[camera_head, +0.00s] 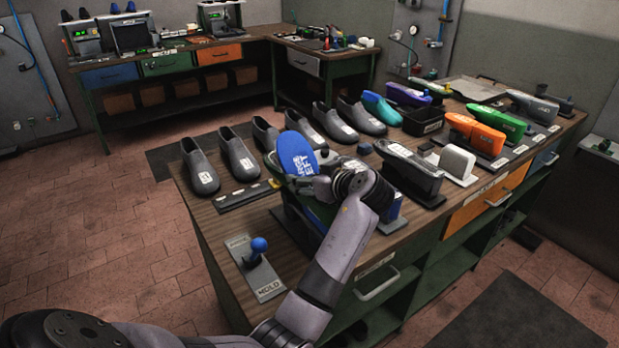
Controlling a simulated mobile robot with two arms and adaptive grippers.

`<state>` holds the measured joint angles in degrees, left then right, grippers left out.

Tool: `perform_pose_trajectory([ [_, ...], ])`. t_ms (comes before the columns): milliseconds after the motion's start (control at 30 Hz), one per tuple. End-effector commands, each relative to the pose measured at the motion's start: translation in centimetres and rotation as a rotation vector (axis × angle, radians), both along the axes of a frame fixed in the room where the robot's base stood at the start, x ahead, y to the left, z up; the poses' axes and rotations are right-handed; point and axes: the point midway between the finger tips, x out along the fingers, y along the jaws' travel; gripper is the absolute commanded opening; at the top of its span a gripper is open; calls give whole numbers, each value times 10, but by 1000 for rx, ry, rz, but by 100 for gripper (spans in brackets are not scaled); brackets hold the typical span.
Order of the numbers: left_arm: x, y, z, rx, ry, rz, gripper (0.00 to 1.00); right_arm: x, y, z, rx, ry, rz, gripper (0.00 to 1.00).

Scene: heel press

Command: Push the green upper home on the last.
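A blue sole-shaped face with white lettering (298,155) stands tilted up near the middle of the bench, apparently the last. A little dark green (322,211) shows below my wrist; this may be the green upper, but my arm hides most of it. My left arm comes in from the lower left and its wrist is over this spot. My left gripper (308,182) is against or just beside the blue piece; its fingers are largely hidden, so I cannot tell whether they touch or grip it. My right gripper is out of view.
Several grey shoes (238,154) line the bench's far side, with a teal one (381,108) beyond. Coloured lasts, including a green one (497,124), stand at the right. A blue-knobbed lever on a plate (259,264) is at the near left corner. A white block (457,162) stands right.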

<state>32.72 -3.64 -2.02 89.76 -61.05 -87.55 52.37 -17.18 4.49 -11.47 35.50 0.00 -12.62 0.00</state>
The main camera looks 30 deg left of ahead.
Motion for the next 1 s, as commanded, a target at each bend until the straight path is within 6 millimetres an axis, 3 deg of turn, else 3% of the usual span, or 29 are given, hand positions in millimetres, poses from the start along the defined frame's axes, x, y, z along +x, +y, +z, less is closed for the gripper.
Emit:
perform_pose_trajectory([
  [1000, 0, 1, -16, 1, 0, 2, 26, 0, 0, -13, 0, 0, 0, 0],
])
